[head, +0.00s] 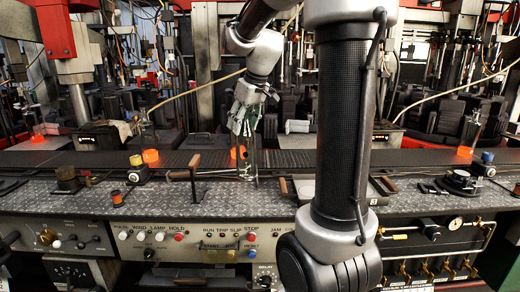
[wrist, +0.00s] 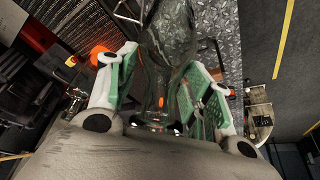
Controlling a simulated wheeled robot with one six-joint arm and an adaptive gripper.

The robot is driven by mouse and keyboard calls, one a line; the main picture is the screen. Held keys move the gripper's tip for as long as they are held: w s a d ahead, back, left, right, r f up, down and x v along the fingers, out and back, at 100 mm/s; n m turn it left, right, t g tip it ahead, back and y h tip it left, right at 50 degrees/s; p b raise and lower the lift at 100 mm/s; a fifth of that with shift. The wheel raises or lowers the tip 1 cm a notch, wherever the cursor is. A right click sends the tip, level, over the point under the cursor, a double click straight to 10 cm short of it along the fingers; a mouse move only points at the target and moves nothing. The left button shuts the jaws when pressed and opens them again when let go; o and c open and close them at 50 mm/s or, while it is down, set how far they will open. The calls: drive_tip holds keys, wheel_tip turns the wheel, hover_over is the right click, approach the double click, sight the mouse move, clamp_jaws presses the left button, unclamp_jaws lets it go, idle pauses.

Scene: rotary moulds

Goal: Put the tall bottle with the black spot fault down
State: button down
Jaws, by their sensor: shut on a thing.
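My gripper (head: 245,118), with green and white fingers, is shut on a tall clear glass bottle (head: 249,165). The bottle hangs below the fingers, roughly upright, over the near edge of the dark conveyor and the patterned metal deck. I cannot tell whether its base touches the deck. In the wrist view the bottle (wrist: 172,35) runs between the two fingers (wrist: 165,80). A black spot on it cannot be made out.
The conveyor (head: 310,156) carries glass bottles with glowing orange bases, at the left (head: 150,155) and far right (head: 465,151). A lever with a brown handle (head: 180,175) stands left of the held bottle on the deck (head: 225,192). A control panel (head: 200,240) lies in front.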

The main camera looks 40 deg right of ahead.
sight(243, 142)
drive_tip(key=shift+f, duration=3.45)
drive_tip(key=c, duration=0.6)
unclamp_jaws()
drive_tip(key=v, duration=1.2)
drive_tip(key=shift+s+a, duration=0.2)
drive_tip(key=shift+s, duration=0.2)
drive_tip(key=s+a+f, duration=0.2)
drive_tip(key=s, duration=0.4)
drive_tip(key=s+a+f+m, duration=0.1)
drive_tip(key=s+a+f, duration=0.1)
drive_tip(key=s, duration=0.5)
drive_tip(key=s+a+f+m, duration=0.1)
drive_tip(key=s+a+f, duration=0.1)
drive_tip(key=s+f, duration=0.2)
drive_tip(key=shift+s+h, duration=0.4)
drive_tip(key=shift+s, duration=1.1)
